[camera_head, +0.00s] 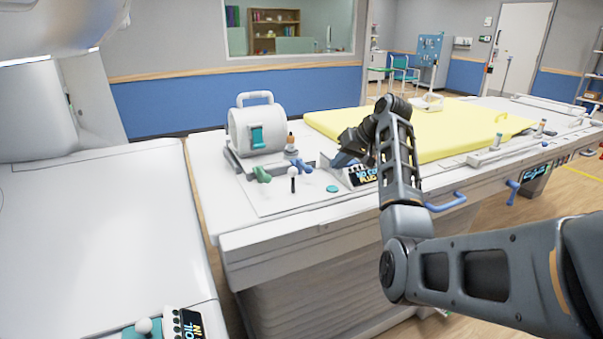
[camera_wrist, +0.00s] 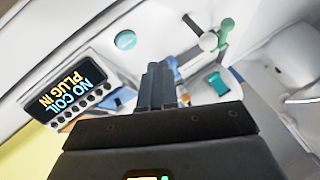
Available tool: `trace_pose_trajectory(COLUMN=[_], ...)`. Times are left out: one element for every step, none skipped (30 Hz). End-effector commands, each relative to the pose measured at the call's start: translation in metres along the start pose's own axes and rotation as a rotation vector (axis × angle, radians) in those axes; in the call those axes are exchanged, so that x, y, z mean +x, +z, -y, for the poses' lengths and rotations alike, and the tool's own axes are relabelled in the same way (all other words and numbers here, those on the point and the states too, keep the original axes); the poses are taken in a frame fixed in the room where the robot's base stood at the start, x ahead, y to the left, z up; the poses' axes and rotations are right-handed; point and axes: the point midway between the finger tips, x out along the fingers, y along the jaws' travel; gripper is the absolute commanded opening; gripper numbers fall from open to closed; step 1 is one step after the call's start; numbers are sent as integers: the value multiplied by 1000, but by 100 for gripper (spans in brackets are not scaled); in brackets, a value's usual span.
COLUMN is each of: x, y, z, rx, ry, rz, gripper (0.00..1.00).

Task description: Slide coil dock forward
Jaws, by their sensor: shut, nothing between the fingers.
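A white drum-shaped coil (camera_head: 242,130) with a top handle and a teal latch sits on a grey dock base (camera_head: 235,163) at the back left of the white table. In front of the base are a green lever (camera_head: 261,174), a blue lever (camera_head: 300,166) and a white ball knob (camera_head: 293,172) on a dark stem. The knob also shows in the wrist view (camera_wrist: 207,41), beside the green lever (camera_wrist: 226,28). My gripper (camera_wrist: 157,72) is shut and empty. In the head view it is right of the coil, above the table; its fingertips are hard to make out.
A display panel (camera_wrist: 76,88) reads "NO COIL PLUG IN"; it stands right of the levers in the head view (camera_head: 363,175). A teal disc (camera_head: 333,188) lies flat nearby. A yellow mat (camera_head: 450,125) covers the table's right side. Another white bed (camera_head: 90,230) is at the left.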

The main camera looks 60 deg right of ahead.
Motion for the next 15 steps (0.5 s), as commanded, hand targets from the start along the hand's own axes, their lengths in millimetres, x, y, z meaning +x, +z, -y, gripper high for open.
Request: trace_pose_trajectory(x=[-6,-8,-10,-12,-13,-14,-15,-16,-16,-16,-16,-16,-15,-15,-15], y=[-6,-8,-10,-10,-11,-12,-12,-12,-12,-12,-12,-12,-12,-12,-12], z=[5,7,9,10,12,13,13,14,14,14,14,14,14,14,14], rx=[-4,-7,-9,-10,-11,-12,-13,-13,-13,-13,-13,-13,-13,-13,-13], ry=[-9,-13,-18,-21,-24,-26,-27,-28,-28,-28,-28,-28,-28,-28,-28], rz=[20,32,46,55,61,66,69,72,74,74,74,74,74,73,73], gripper=[0,0,0,0,0,0,0,0,0,0,0,0,0,0,0])
